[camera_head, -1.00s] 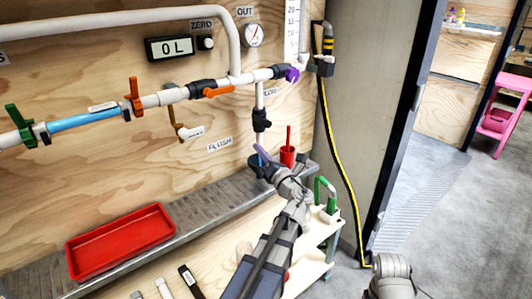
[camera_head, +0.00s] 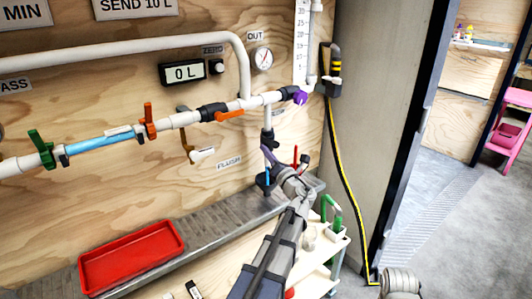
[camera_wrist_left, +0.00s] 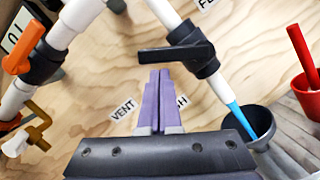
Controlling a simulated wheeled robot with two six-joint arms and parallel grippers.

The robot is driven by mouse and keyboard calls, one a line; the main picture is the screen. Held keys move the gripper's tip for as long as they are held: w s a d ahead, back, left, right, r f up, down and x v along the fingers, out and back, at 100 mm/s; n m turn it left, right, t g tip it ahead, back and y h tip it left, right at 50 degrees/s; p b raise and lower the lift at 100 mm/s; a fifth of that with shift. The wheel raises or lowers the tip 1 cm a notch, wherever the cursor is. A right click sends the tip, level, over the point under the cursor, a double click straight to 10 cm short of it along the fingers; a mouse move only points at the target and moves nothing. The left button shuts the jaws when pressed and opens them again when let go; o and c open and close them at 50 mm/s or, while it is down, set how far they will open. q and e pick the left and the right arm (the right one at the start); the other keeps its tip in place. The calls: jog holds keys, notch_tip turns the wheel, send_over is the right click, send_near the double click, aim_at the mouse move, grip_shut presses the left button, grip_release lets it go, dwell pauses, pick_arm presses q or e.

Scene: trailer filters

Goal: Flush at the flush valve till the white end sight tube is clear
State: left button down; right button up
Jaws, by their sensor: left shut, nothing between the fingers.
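The flush valve (camera_head: 268,137) is a black valve on a short white pipe above the FLUSH sign's right end. In the left wrist view its black handle (camera_wrist_left: 150,57) lies across the pipe. A blue length (camera_wrist_left: 235,113) shows below the white pipe end, reaching into a dark cup (camera_wrist_left: 262,122). My left gripper (camera_head: 268,154) has purple fingers, shut and empty. In the left wrist view its tips (camera_wrist_left: 160,74) are just below the handle; contact cannot be told. A sight tube (camera_head: 98,141) between green and orange valves looks blue.
A red tray (camera_head: 130,258) sits on the grey ledge. A red cup with a red stick (camera_wrist_left: 307,92) stands right of the dark cup. An orange-handled valve (camera_head: 229,115) and purple valve (camera_head: 299,97) are above. A display (camera_head: 183,72) reads 0 L.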

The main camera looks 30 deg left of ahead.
pick_arm(q)
jog(key=shift+r+m+p, duration=0.25)
jog(key=shift+m+p, duration=0.1)
jog(key=shift+m, duration=0.05)
jog(key=shift+w+r+m+p, duration=0.1)
jog(key=shift+r+m+p, duration=0.15)
jog(key=shift+m+p, duration=0.2)
jog(key=shift+w+d+r+m+h+p, duration=0.2)
jog(key=shift+w+r+m+p, duration=0.3)
jog(key=shift+r+p, duration=0.3)
jog(key=shift+w+d+r+m+h+p, duration=0.2)
jog(key=shift+w+r+m+p, duration=0.25)
jog(key=shift+r+p, duration=0.35)
